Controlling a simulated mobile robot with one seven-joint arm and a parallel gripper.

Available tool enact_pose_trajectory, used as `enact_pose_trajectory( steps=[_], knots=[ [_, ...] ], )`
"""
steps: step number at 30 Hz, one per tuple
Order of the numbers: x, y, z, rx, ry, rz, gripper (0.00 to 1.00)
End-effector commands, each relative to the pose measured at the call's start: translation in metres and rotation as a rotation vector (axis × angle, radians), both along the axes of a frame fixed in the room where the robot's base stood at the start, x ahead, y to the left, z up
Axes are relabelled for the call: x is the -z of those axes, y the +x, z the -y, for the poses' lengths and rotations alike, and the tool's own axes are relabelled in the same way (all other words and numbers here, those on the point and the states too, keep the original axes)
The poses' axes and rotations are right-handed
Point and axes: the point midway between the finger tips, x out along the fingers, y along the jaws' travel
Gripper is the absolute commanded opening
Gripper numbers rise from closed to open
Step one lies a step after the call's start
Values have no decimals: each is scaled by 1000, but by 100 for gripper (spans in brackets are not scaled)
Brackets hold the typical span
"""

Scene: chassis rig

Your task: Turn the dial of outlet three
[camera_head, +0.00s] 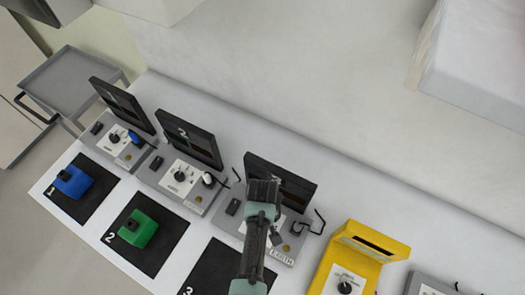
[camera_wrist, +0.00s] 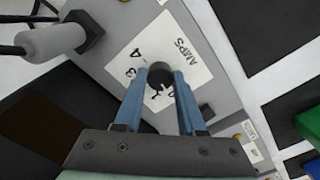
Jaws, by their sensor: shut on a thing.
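The grey unit of outlet three (camera_head: 285,250) stands behind the mat marked 3, with its dark upright panel (camera_head: 299,190) at the back. My arm covers much of its front in the head view. In the wrist view, a white plate (camera_wrist: 188,42) marked AMPS, with numbers around it, carries the black dial (camera_wrist: 160,77). My gripper (camera_wrist: 161,72) has its two blue fingers on either side of the dial, shut on it. The numbers nearest the fingers are partly hidden, and I cannot tell the dial's exact setting.
Units one (camera_head: 118,138) and two (camera_head: 180,178) stand to the left, with a blue block (camera_head: 72,181) and a green block (camera_head: 138,229) on their mats. A yellow unit (camera_head: 358,262) is close on the right. A grey connector with a cable (camera_wrist: 55,42) sits beside the dial.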

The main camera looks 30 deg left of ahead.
Motion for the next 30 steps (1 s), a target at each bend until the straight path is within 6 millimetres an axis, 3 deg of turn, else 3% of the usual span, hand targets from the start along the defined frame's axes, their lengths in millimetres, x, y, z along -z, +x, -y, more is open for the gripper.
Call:
enact_pose_trajectory(
  steps=[6,7,11,23,30],
  knots=[
    [-1,1,-1,1,2,4,0],
    [-1,1,-1,1,1,4,44],
    [-1,1,-1,1,1,3,68],
    [-5,1,0,2,1,3,69],
    [-37,2,0,2,2,6,69]
  ],
)
